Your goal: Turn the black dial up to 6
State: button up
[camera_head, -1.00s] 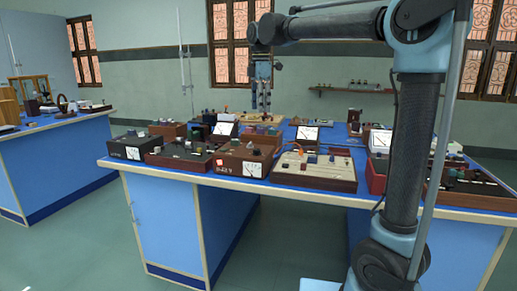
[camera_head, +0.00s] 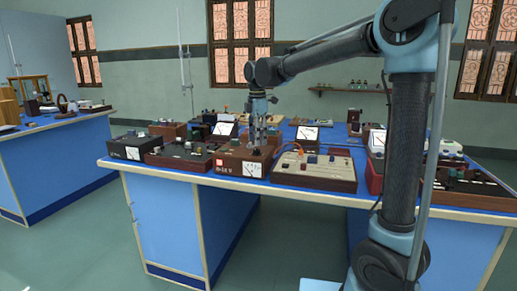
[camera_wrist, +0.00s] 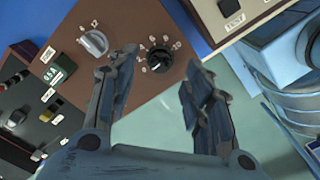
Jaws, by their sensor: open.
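The black dial (camera_wrist: 160,58) sits on the brown top of a power supply box, with small white markings around it. This brown box (camera_head: 226,166) has a red light and a white meter on its front, in the head view. My gripper (camera_wrist: 160,66) is open and empty, with its fingers to either side of the dial in the picture. I cannot tell whether they touch it. In the head view my gripper (camera_head: 262,140) hangs just above the brown box, where the dial cannot be made out. The dial's exact setting is too small to read.
A grey knob (camera_wrist: 94,43) is left of the dial on the same box. A green-black part (camera_wrist: 60,68) is further left. A board with terminals (camera_head: 315,170) stands right of the box, and a dark box (camera_head: 182,154) stands left. The bench is crowded.

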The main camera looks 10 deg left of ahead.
aim_at(257, 149)
jog(key=shift+f, duration=2.15)
jog(key=c, duration=1.1)
